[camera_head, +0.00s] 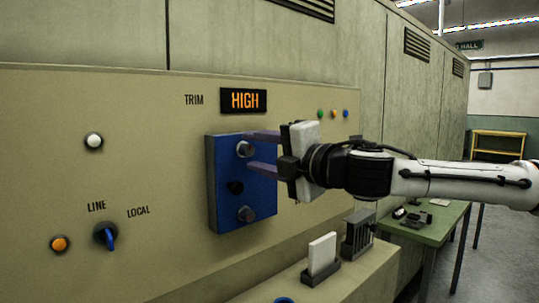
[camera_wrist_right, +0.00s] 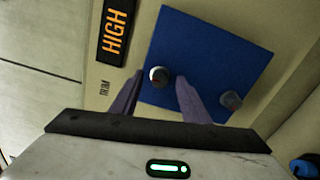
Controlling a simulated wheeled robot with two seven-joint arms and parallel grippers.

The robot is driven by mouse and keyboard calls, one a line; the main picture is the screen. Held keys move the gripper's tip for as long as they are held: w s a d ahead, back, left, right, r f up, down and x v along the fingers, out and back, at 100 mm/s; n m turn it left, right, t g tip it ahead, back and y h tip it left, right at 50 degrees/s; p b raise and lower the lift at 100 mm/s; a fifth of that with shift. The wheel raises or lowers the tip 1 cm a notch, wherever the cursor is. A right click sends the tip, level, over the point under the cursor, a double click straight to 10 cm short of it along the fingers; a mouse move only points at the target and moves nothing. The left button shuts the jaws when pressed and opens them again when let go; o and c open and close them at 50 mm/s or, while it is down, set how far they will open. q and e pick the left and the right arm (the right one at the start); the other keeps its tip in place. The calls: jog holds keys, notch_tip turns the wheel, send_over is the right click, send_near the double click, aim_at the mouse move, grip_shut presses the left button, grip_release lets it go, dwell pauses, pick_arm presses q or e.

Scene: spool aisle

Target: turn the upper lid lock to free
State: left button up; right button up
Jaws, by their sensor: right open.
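The blue lid (camera_head: 223,195) is mounted on the beige panel. Its upper lid lock (camera_head: 244,149) is a round grey knob near the top, and a similar lower lock (camera_head: 246,214) sits near the bottom. The lower lock (camera_wrist_right: 231,100) is outside the fingers. My left gripper is not in view.
A TRIM display (camera_head: 243,100) reading HIGH is just above the lid. A blue LINE/LOCAL switch (camera_head: 106,236) and an orange button (camera_head: 60,244) are at the lower left. A ledge below holds a white card in a holder (camera_head: 321,260). A green table (camera_head: 433,222) stands at the right.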

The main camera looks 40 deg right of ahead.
jog(key=shift+s+d+r, duration=0.1)
jog(key=shift+s+r, duration=0.1)
jog(key=shift+s, duration=0.85)
jog(key=shift+s+f, duration=0.1)
jog(key=shift+s, duration=0.2)
jog(key=shift+s+d, duration=0.1)
jog(key=shift+s, duration=0.4)
jog(key=b, duration=0.5)
send_near(251, 149)
jog(key=s, duration=0.2)
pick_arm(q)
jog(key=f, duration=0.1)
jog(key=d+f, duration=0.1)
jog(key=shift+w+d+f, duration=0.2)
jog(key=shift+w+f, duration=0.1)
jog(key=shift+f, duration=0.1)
pick_arm(e)
jog(key=shift+s+f, duration=0.15)
